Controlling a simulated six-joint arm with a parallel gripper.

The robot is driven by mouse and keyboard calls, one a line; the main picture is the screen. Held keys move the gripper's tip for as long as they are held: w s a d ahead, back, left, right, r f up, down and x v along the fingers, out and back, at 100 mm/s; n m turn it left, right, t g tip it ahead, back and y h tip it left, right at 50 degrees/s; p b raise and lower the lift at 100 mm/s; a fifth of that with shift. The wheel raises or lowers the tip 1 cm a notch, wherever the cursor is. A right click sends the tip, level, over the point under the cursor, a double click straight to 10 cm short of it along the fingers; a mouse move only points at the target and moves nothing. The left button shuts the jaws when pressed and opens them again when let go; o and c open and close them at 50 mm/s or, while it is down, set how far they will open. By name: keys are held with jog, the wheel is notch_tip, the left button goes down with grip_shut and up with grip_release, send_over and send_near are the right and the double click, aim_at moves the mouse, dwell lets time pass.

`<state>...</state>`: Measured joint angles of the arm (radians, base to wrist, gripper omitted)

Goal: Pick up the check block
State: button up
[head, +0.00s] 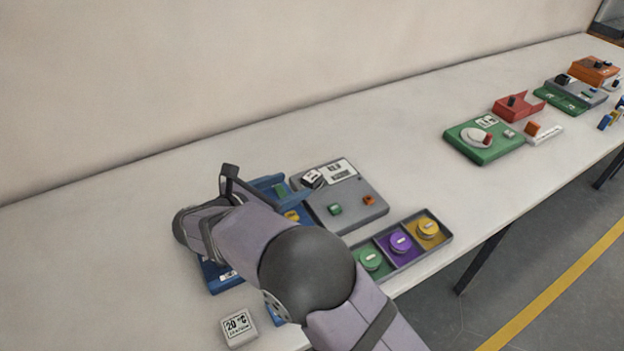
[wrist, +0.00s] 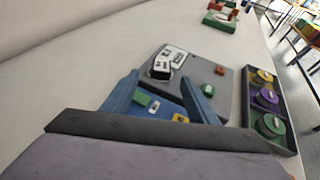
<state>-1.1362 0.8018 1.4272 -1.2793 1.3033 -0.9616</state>
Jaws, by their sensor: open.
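A small block with white and black faces, which I take for the check block (head: 312,178), rests tilted at the left side of the grey panel, near its printed label. It also shows in the wrist view (wrist: 161,72), at the gap between my fingertips. My gripper (head: 297,185) is open; its two blue fingers reach toward this block from the left. In the wrist view my gripper (wrist: 160,77) has its fingers apart on both sides of the gap. I cannot tell whether they touch the block. The wrist partly hides the blue base below.
The grey panel (head: 362,209) carries green and orange pieces. A three-part tray (head: 376,244) holds green, purple and yellow discs. A white block marked 20 (head: 238,327) lies at the near edge. A green base (head: 483,153) stands farther right, with free table between.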

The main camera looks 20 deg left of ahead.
aim_at(308, 179)
jog(key=shift+p+x, duration=0.8)
jog(key=shift+x, duration=2.3)
jog(key=shift+s+d+f, duration=0.1)
jog(key=shift+d, duration=0.05)
jog(key=c, duration=1.3)
jog(key=shift+o, duration=0.2)
